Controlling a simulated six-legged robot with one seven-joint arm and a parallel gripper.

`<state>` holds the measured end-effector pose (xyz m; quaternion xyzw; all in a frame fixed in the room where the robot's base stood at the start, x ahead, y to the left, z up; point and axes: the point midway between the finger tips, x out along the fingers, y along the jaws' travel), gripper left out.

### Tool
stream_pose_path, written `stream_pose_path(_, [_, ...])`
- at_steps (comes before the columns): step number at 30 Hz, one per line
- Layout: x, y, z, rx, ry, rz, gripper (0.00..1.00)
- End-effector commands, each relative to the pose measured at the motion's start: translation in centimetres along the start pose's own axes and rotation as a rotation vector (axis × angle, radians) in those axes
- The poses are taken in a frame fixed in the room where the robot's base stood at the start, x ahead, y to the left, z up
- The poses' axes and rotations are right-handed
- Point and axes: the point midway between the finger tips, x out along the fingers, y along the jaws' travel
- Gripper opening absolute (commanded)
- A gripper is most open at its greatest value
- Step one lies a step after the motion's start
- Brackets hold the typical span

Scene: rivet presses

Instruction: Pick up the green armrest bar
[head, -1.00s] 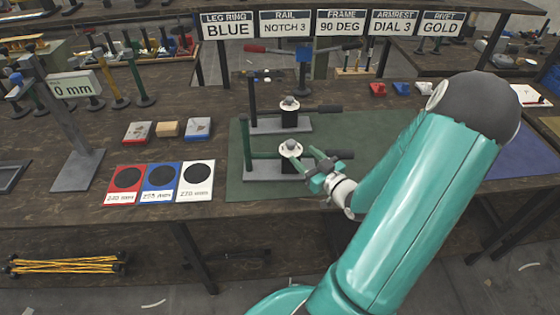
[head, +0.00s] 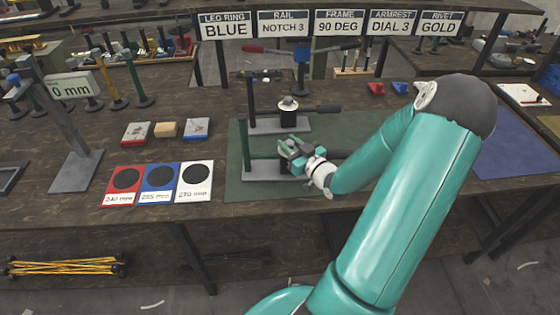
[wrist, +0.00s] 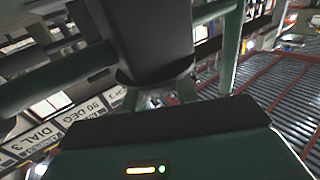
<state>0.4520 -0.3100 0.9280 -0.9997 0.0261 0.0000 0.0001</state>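A green upright with a short green bar (head: 262,155) stands on a grey base plate (head: 262,178) at the near edge of the green mat. My gripper (head: 288,152) is at the right end of this bar in the head view, its fingers spread apart. It covers the white round cap there and partly hides the dark block and black handle behind it. Whether the fingers touch the bar cannot be told. The wrist view shows a dark block (wrist: 150,40) close ahead, with green bars (wrist: 50,82) beside it.
A similar stand with a white cap (head: 289,103) and black handle is just behind. Three coloured cards (head: 160,177) and several small blocks lie to the left. A post with a "0 mm" sign (head: 72,86) stands further left. Signs, one reading "ARMREST DIAL 3" (head: 393,23), hang at the back.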

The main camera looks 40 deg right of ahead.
Motion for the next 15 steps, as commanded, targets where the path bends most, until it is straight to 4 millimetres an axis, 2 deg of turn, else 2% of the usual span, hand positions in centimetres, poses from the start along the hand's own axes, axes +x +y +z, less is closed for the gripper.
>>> stream_pose_path(1, [-0.02, 0.01, 0.00, 0.000, 0.000, 0.000, 0.19])
stream_pose_path(4, [-0.02, 0.01, 0.00, 0.000, 0.000, 0.000, 0.00])
stream_pose_path(15, [0.01, 0.02, -0.09, -0.001, 0.002, 0.000, 0.00])
